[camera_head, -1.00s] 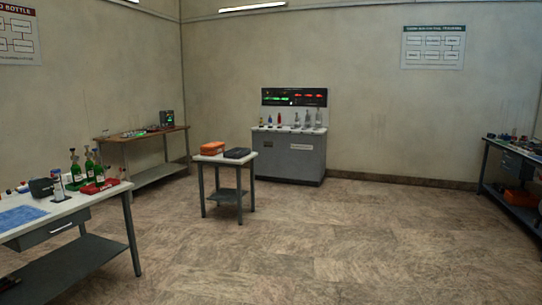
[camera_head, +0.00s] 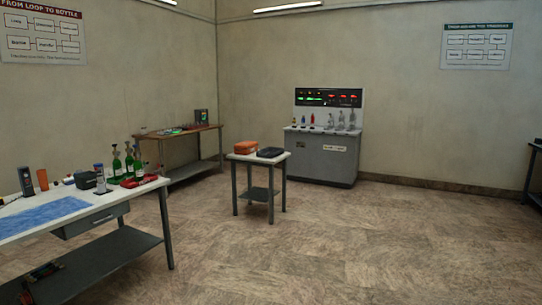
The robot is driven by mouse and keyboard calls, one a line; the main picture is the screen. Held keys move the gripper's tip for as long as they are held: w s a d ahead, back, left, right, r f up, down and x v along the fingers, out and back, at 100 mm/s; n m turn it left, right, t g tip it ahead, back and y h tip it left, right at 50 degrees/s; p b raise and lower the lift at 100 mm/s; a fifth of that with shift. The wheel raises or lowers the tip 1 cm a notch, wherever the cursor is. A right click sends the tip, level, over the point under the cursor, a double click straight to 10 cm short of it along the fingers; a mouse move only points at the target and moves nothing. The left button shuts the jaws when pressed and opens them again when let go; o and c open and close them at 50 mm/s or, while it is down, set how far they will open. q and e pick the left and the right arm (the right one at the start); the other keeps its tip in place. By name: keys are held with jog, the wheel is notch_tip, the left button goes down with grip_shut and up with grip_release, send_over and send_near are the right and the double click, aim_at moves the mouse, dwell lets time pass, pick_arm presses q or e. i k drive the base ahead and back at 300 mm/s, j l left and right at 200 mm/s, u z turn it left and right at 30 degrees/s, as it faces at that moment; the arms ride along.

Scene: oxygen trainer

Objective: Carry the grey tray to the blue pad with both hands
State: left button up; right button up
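A blue pad (camera_head: 43,215) lies flat on the white-topped bench (camera_head: 122,191) at the left. I cannot make out a grey tray for certain in this view. Some small items lie on the wooden-topped bench (camera_head: 205,128) by the back wall, too small to tell whether a tray is among them. Neither of my grippers is in view.
A small table (camera_head: 258,157) holds an orange case (camera_head: 246,147) and a dark case (camera_head: 271,152). A grey console (camera_head: 322,158) stands behind. Open floor (camera_head: 350,245) lies right.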

aim_at(34, 216)
jog(key=i+z, duration=0.35)
jog(key=i, duration=4.25)
jog(key=i+l+u, duration=0.1)
jog(key=i, duration=1)
jog(key=i+l, duration=0.1)
jog(key=i, duration=0.95)
